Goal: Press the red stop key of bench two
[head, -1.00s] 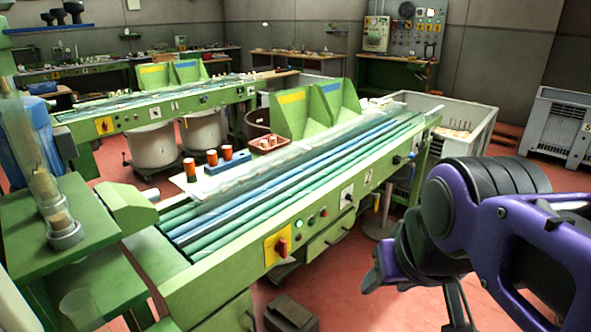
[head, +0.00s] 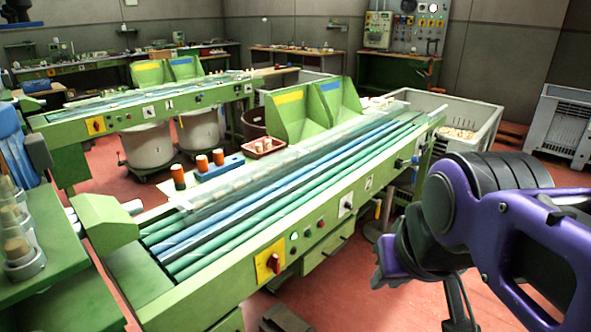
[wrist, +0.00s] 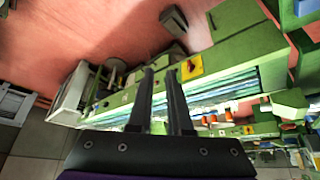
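The near green bench (head: 222,287) runs diagonally across the head view. Its front panel carries a small red key (head: 308,233), a green one (head: 293,236) beside it, and a red rotary switch on a yellow plate (head: 268,264). A second green bench (head: 75,131) stands behind, with its own yellow plate (head: 95,126). In the head view my fingertips cannot be made out.
A grey box (head: 283,318) lies on the floor below the near bench. A pale bin (head: 475,122) stands past its far end. Red floor is open on the right, around my arm.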

